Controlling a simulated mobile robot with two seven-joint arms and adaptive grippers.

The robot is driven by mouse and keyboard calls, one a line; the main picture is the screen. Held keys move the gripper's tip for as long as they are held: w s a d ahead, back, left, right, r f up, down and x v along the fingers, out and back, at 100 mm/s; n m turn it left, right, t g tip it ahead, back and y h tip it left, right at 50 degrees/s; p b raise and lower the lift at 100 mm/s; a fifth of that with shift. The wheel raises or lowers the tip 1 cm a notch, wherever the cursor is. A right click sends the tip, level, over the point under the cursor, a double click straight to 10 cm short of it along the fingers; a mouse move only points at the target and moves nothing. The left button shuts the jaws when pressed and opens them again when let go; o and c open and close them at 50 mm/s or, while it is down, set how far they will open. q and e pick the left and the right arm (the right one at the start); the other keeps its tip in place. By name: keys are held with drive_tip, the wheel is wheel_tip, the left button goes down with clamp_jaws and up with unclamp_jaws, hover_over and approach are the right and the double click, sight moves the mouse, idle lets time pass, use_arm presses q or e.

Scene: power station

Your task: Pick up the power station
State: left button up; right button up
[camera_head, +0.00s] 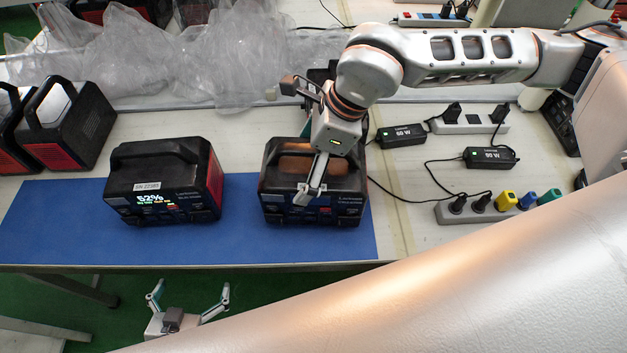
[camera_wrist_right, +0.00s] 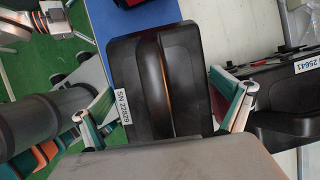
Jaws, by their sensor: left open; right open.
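Two black power stations sit upright on the blue mat (camera_head: 60,225). The left power station (camera_head: 165,180) has a lit display reading 52% and a label "SN 22383". The right power station (camera_head: 285,175) is partly hidden under my right gripper (camera_head: 304,142). The right gripper is open above it, its fingers spread front and back. In the right wrist view, the power station (camera_wrist_right: 190,80) with its raised handle (camera_wrist_right: 153,85) and label "SN 22829" lies between the two open fingers. My left gripper (camera_head: 188,305) is open and empty below the table's front edge.
More power stations (camera_head: 75,125) stand at the left. Clear plastic wrap (camera_head: 210,65) lies at the back. Power strips (camera_head: 495,207) and adapters (camera_head: 402,135) with black cables are on the right. Another power station (camera_wrist_right: 285,85) stands close by in the right wrist view.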

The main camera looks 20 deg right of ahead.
idle(0.5)
drive_tip(key=c, duration=1.7)
drive_tip(key=shift+w+r, duration=0.1)
drive_tip(key=shift+w, duration=0.05)
drive_tip(key=shift+c, duration=1)
